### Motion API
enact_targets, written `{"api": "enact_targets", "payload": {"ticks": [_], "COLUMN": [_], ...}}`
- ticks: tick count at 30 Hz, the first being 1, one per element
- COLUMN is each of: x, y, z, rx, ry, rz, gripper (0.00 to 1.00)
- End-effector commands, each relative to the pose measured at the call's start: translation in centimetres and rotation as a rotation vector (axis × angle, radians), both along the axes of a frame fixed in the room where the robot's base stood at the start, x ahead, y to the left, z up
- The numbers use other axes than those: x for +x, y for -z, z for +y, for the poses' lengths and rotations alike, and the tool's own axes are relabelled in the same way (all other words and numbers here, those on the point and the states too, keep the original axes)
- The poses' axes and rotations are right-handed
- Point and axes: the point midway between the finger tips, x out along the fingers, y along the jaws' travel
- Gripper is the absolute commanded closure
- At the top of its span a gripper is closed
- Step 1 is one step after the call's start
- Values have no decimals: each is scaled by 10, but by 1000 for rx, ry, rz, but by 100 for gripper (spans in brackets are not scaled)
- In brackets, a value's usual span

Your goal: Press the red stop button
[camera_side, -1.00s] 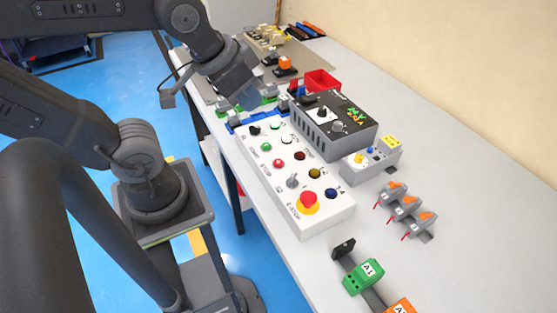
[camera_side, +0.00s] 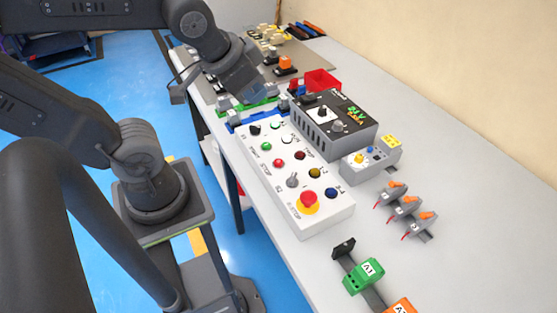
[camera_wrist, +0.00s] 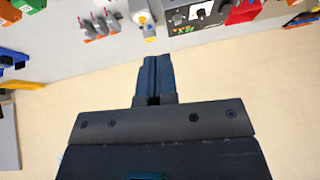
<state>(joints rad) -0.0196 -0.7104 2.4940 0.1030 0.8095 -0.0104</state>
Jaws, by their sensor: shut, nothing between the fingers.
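The small red button (camera_side: 278,163) is on the white control panel (camera_side: 325,222) in the side view, beside a STOP label and below a green button (camera_side: 266,147). A larger red mushroom button (camera_side: 308,200) on a yellow base sits at the panel's near end, beside an E-STOP label. My gripper (camera_wrist: 155,62) is shut and empty in the wrist view. In the side view its dark end is beyond the panel's far end, apart from both red buttons; its fingertips are not clear there. The white panel cannot be made out in the wrist view.
A grey box with knobs (camera_side: 335,138) stands right of the panel. A small grey box (camera_side: 371,160), several orange-topped levers (camera_side: 404,207) and a green terminal block (camera_side: 364,276) are nearby. A red bin (camera_side: 321,80) is behind. The table's right side is clear.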

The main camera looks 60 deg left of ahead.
Motion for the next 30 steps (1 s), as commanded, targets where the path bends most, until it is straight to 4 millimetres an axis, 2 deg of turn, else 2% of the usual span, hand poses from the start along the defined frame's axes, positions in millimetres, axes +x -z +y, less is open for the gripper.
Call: {"api": "enact_targets", "payload": {"ticks": [6, 9, 14, 18, 23, 30], "x": [51, 75, 106, 123, 126, 98], "y": [4, 4, 11, 27, 54, 100], "z": [47, 62, 73, 70, 60, 45], "rx": [286, 415, 567, 634, 623, 455], "ry": [72, 164, 373, 607, 911, 1330], "rz": [-158, -233, -330, -390, -428, -426], "gripper": [100, 100, 100, 100, 100, 100]}}
